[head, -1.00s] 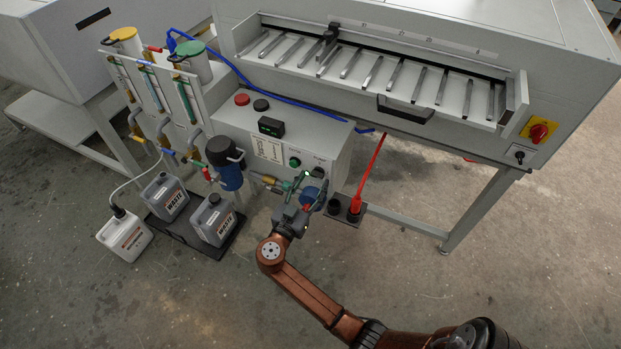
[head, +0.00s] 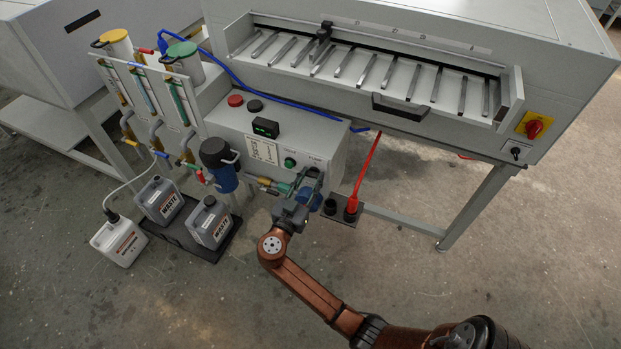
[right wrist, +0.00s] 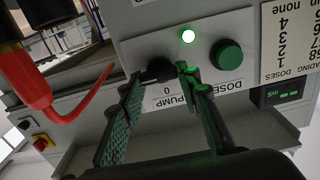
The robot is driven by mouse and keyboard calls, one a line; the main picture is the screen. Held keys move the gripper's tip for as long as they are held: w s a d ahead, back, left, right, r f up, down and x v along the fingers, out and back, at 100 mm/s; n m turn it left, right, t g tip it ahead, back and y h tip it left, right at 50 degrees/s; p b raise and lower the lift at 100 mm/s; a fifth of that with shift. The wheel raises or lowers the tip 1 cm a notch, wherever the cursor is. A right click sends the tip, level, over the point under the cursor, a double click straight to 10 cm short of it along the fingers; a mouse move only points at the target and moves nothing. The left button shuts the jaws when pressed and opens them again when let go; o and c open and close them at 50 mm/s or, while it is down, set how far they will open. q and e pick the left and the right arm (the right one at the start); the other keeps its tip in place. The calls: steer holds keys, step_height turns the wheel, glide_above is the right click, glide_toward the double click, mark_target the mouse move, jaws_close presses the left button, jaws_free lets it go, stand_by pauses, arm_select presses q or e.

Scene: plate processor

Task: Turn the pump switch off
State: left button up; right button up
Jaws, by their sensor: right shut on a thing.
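The pump switch is a small black knob (right wrist: 157,69) on the grey control panel (right wrist: 140,45). It shows in the right wrist view above the upside-down word PUMP and a 0. My right gripper (right wrist: 163,78) has its two green-padded fingers on either side of the knob and is shut on it. In the head view my right gripper (head: 311,182) is at the front of the control box (head: 325,140) and hides the switch. A lit, whitish-green lamp (right wrist: 188,36) is near the knob. My left gripper is not in view.
A green button (right wrist: 227,55) is beside the lamp. A green-lit display (head: 266,127) sits on top of the box. A blue filter housing (head: 218,165) and pipe fittings are just left of my gripper. A red plug and cable (head: 355,190) are to its right.

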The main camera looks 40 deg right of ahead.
steer(key=shift+c, duration=1.1)
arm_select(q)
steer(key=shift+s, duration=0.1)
arm_select(e)
steer(key=shift+r+n+p, duration=0.1)
steer(key=shift+n+p, duration=0.2)
steer(key=shift+n, duration=0.4)
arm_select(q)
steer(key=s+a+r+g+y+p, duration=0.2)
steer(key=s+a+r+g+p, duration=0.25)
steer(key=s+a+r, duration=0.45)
arm_select(e)
steer(key=n, duration=1)
steer(key=shift+w+a+n, duration=0.1)
steer(key=shift+w+n, duration=0.1)
steer(key=shift+n, duration=0.1)
steer(key=n+p, duration=0.3)
steer(key=n, duration=0.2)
steer(key=shift+w, duration=0.1)
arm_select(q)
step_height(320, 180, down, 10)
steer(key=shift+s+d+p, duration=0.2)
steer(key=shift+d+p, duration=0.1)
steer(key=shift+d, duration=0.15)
arm_select(e)
steer(key=shift+f+n, duration=0.25)
steer(key=shift+n, duration=0.35)
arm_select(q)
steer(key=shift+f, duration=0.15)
